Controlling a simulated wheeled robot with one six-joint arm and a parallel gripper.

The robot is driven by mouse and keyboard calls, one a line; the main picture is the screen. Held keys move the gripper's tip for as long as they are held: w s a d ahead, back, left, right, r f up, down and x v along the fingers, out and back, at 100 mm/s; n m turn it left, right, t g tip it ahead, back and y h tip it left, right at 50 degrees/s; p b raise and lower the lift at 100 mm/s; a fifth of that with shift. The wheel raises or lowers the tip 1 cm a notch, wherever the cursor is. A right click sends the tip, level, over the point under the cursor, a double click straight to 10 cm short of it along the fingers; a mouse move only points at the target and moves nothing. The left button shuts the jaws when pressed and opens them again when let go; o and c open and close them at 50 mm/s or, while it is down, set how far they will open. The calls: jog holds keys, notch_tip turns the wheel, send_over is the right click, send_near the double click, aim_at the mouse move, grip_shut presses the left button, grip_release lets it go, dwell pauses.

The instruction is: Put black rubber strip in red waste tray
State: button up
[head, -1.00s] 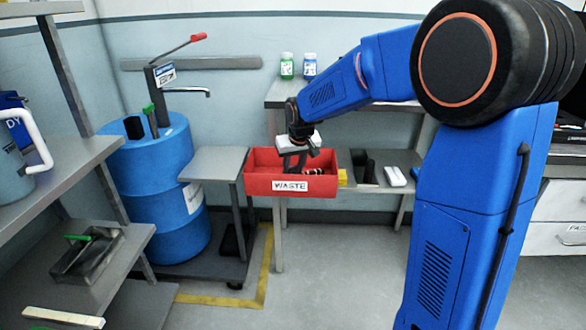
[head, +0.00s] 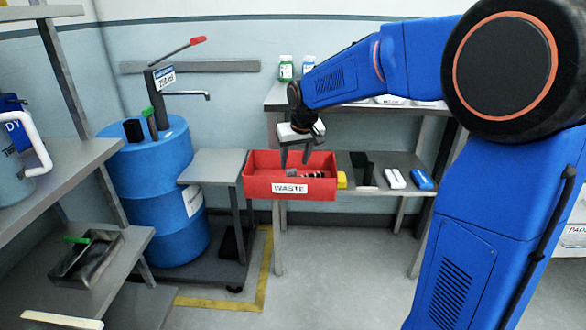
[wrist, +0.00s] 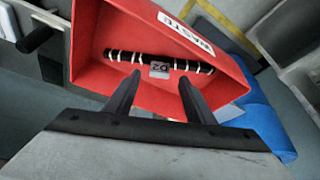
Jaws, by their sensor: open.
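The red waste tray (head: 318,188), with a WASTE label on its front, stands at the near edge of a grey shelf. It also fills the upper middle of the wrist view (wrist: 90,75). A thin black bar with white bands and a grey tag (wrist: 190,66) lies inside the tray, and its dark shape shows in the head view (head: 312,176). I cannot tell for sure that it is the rubber strip. My gripper (head: 295,160) points down over the tray. In the wrist view, its two fingers (wrist: 160,76) are apart with nothing held between them.
A dark block (head: 363,168), a white block (head: 394,178), a blue block (head: 422,180) and a small yellow piece (head: 341,180) are right of the tray. A blue drum (head: 150,190) stands left, past a grey side table (head: 212,166). A higher shelf is behind my gripper.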

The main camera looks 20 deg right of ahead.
jog(key=v, duration=0.6)
jog(key=s+d, duration=0.2)
jog(key=s, duration=0.8)
jog(key=s+d, duration=0.3)
jog(key=s, duration=0.7)
jog(key=s+f, duration=0.4)
jog(key=s, duration=0.4)
jog(key=s+d+f+m, duration=0.1)
jog(key=s+f, duration=0.2)
jog(key=s, duration=0.6)
jog(key=shift+d+f, duration=0.3)
jog(key=shift+f, duration=0.1)
jog(key=shift+s, duration=0.1)
